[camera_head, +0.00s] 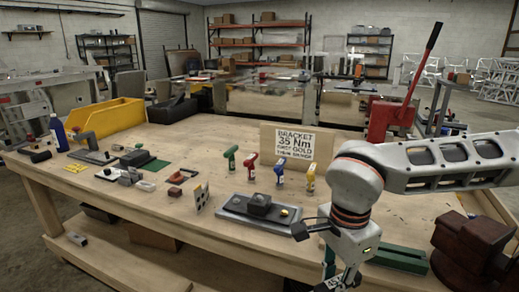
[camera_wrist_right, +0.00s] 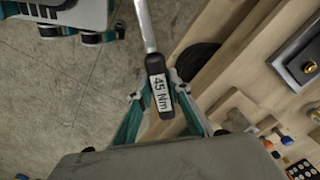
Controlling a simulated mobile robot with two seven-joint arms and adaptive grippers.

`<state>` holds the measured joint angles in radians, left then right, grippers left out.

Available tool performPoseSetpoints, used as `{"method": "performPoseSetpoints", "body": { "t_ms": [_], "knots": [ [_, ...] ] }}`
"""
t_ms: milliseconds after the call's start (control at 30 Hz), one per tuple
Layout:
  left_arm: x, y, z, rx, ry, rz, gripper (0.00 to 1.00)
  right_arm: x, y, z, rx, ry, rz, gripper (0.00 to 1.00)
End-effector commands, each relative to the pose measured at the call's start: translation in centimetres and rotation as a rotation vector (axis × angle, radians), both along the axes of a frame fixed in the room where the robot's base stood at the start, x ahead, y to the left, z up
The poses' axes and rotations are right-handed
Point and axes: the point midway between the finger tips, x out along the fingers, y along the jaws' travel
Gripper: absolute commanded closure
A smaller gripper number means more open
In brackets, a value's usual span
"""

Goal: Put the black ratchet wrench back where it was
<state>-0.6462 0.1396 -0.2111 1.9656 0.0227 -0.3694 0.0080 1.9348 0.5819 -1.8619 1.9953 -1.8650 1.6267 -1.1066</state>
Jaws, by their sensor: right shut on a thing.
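In the right wrist view a wrench with a bare metal shaft and a black handle (camera_wrist_right: 166,108) shows. The handle carries a white label reading "45 Nm". My right gripper (camera_wrist_right: 159,92) is shut on the handle, with one teal finger on each side. The wrench's head end is cut off at the top of this view. In the head view my right gripper (camera_head: 335,270) is low, over the table's front right, partly cut off; the wrench cannot be made out there. My left gripper is not in view.
The wooden table (camera_head: 130,205) holds a grey plate with a black block (camera_head: 259,202), green, red, blue and yellow upright tools, and a sign (camera_head: 296,146) reading "BRACKET 35 Nm". A red lever press (camera_head: 390,115) and dark red vise (camera_head: 468,245) stand right. A yellow bin (camera_head: 105,120) stands left.

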Motion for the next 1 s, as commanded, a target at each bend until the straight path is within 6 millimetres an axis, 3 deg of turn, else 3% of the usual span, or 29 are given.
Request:
{"method": "performPoseSetpoints", "body": {
  "t_ms": [600,800,1000],
  "knots": [
    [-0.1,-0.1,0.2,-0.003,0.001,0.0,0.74,0.8,-8.0,-4.0,-0.006,0.016,0.93,1.0],
    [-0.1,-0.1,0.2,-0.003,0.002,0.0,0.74,0.7,-9.4,-4.8,-0.005,0.019,1.11,1.0],
    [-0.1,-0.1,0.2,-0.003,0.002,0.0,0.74,0.6,-9.7,-5.0,-0.002,0.021,1.167,1.0]
  ]
}}
